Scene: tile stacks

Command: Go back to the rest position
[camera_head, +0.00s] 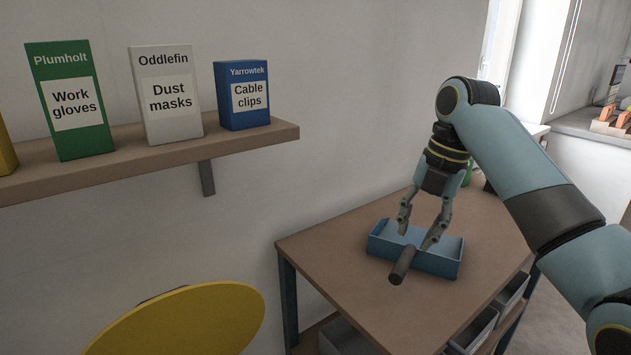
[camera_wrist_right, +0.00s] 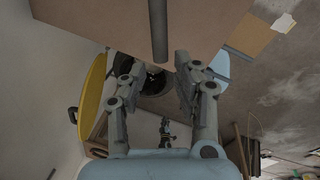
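My right gripper (camera_head: 416,240) reaches down over a blue tray (camera_head: 438,264) on the brown table. Its two fingers are spread apart with a gap between them. A dark grey rod (camera_head: 402,266) shows at the tray's near side and sticks out past the rim; its far end is hidden. In the right wrist view the fingers of the right gripper (camera_wrist_right: 156,72) stand apart, and the rod (camera_wrist_right: 158,28) comes in from the top towards the gap without either finger closed on it. My left gripper is in neither view.
The brown table (camera_head: 335,259) is mostly clear around the tray. Grey bins (camera_head: 482,329) sit under it. A wall shelf (camera_head: 236,139) holds a green box (camera_head: 70,101), a white box (camera_head: 166,94) and a blue box (camera_head: 243,96). A yellow round seat (camera_head: 185,322) stands at the lower left.

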